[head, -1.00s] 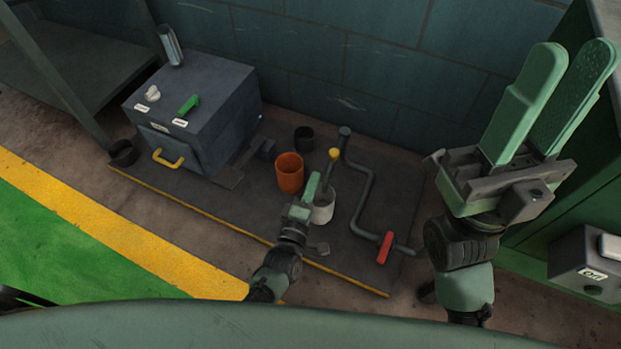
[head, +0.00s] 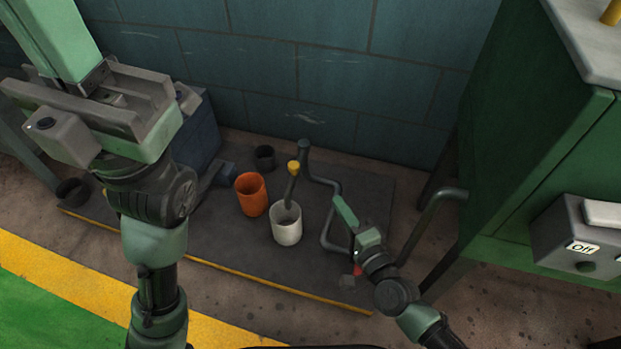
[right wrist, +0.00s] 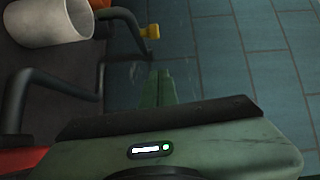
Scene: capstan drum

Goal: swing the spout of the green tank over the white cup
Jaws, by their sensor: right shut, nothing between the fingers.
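The green tank (head: 535,170) stands at the right as a boxy body on legs. A grey pipe (head: 435,213) bends down from it. Beyond my right gripper, grey pipe rises to a post (head: 304,150). A dark tube, apparently the spout (head: 290,190), with a yellow grip (head: 294,167), ends at the white cup's mouth in the head view. The white cup (head: 287,230) stands upright. My right gripper (head: 344,209) is shut and empty, right of the cup; its fingers (right wrist: 157,86) show in the right wrist view. My left gripper (head: 50,40) is raised, its fingertips cut off.
An orange cup (head: 251,196) and a dark cup (head: 264,158) stand left of and behind the white cup on a dark mat (head: 225,240). A red handle (head: 357,270) is partly hidden below my right gripper. A tiled wall closes the back.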

